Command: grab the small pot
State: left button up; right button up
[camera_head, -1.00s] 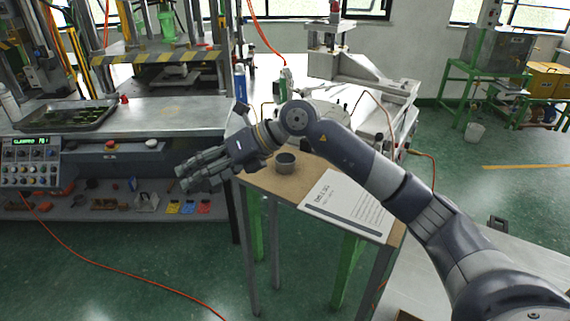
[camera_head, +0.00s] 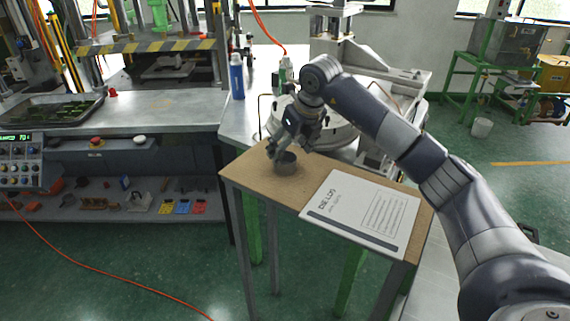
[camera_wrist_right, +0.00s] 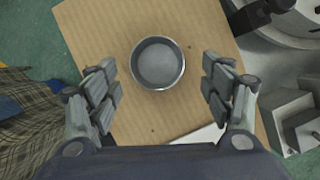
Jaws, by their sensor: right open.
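The small pot (camera_head: 286,164) is a round grey metal pot standing upright on a small wooden-topped table (camera_head: 249,172). My right gripper (camera_head: 279,153) is just above and at the pot, its fingers pointing down and partly covering it in the head view. In the right wrist view the empty pot (camera_wrist_right: 158,63) lies ahead of and between the two open fingers of my right gripper (camera_wrist_right: 160,88), with a gap on each side. I cannot tell from the head view whether a finger touches it. My left gripper is not in view.
A white printed document (camera_head: 364,212) lies on the table right of the pot. Behind stands a white machine with a round plate (camera_head: 343,136) and a blue bottle (camera_head: 237,77). At left is a metal bench (camera_head: 165,113) with a dark tray (camera_head: 52,109).

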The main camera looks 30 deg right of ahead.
aim_at(285, 157)
jog(key=x, duration=0.4)
jog(key=shift+w+a+r+p, duration=0.15)
jog(key=shift+a+p, duration=0.1)
jog(key=shift+p, duration=0.15)
jog(key=shift+w+f, duration=0.15)
jog(key=shift+f, duration=0.1)
jog(key=shift+c, duration=0.6)
jog(key=c, duration=0.9)
jog(key=shift+c, duration=0.9)
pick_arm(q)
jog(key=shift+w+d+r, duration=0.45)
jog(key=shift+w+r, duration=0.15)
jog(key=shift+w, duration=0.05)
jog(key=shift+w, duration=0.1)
pick_arm(e)
jog(key=shift+r, duration=0.1)
